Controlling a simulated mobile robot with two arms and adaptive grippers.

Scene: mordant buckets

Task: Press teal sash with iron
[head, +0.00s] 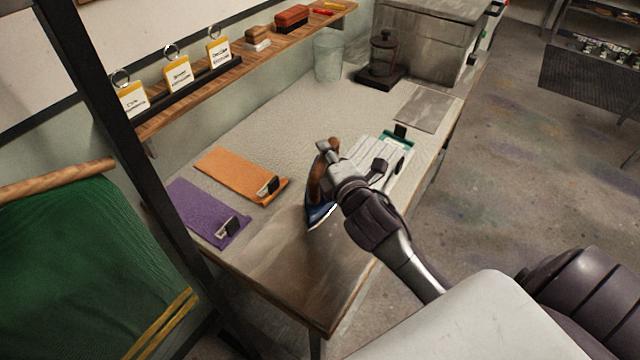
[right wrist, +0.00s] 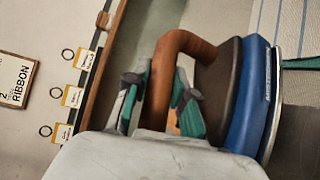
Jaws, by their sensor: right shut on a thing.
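The iron has a brown handle, a blue body (head: 317,212) and a pale metal sole. My right gripper (head: 328,152) is shut on the iron's handle; the right wrist view shows its fingers (right wrist: 158,100) on either side of the brown handle (right wrist: 160,90). The iron is over the near part of the table, left of a pale striped cloth (head: 365,152). A strip of teal sash (head: 408,139) shows at that cloth's far end; the rest seems covered. The teal strip also shows in the right wrist view (right wrist: 301,63). I cannot tell whether the sole touches the table. My left gripper is not in view.
An orange cloth (head: 232,172) and a purple cloth (head: 200,208), each with a dark clip, lie left of the iron. A grey plate (head: 428,108), a glass bucket (head: 328,58) and a dark press (head: 382,58) are farther back. The near table corner (head: 318,300) is bare.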

